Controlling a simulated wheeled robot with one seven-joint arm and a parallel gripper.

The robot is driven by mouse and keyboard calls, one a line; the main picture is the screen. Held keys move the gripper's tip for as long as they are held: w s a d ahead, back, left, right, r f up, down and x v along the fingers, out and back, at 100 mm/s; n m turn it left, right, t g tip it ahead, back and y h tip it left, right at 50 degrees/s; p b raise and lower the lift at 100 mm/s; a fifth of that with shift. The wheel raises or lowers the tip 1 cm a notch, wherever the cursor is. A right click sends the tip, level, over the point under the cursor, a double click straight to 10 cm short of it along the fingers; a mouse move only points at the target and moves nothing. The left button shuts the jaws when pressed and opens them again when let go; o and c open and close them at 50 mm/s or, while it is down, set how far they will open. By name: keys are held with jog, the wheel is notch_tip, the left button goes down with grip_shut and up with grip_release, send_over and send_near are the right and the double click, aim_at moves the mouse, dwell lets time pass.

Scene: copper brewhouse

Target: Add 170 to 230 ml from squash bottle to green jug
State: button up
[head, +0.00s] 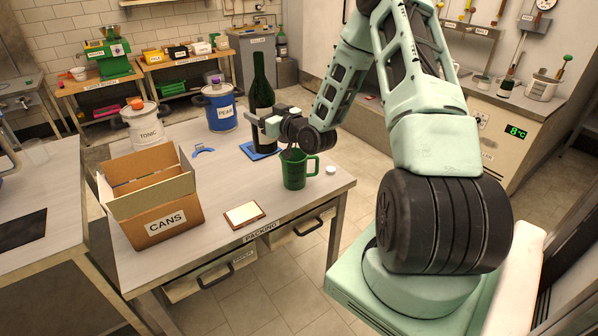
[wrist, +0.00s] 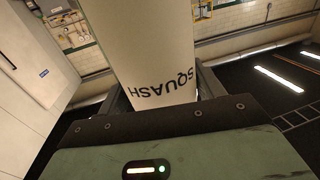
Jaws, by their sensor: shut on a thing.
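The squash bottle (head: 259,75) is tall and dark green with a pale label. It is upright over a blue mat (head: 271,153); I cannot tell whether its base touches the mat. My gripper (head: 262,124) is shut on the bottle at label height. The wrist view shows the pale label (wrist: 155,50) reading SQUASH, upside down, between the jaws. The green jug (head: 294,174) stands upright on the table in front of the bottle, its handle to the right. My wrist is above and behind it. The levels inside the bottle and jug cannot be seen.
On the packing table (head: 185,232) are an open CANS box (head: 166,221), a TONIC tub (head: 150,134), a blue PEAR drum (head: 222,112), a blue curved item (head: 203,150), a framed card (head: 244,214) and a small white disc (head: 330,170). The table's right edge is near the jug.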

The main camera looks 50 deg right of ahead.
jog(key=shift+w+a+r+p, duration=0.15)
jog(key=shift+w+a+r, duration=0.05)
jog(key=shift+a+r, duration=0.45)
jog(key=shift+w+a+r+p, duration=0.1)
jog(key=shift+w+a+r, duration=0.1)
jog(key=shift+a+r, duration=0.4)
jog(key=shift+w+a+r+p, duration=0.2)
jog(key=shift+a+r, duration=0.15)
jog(key=shift+a, duration=0.5)
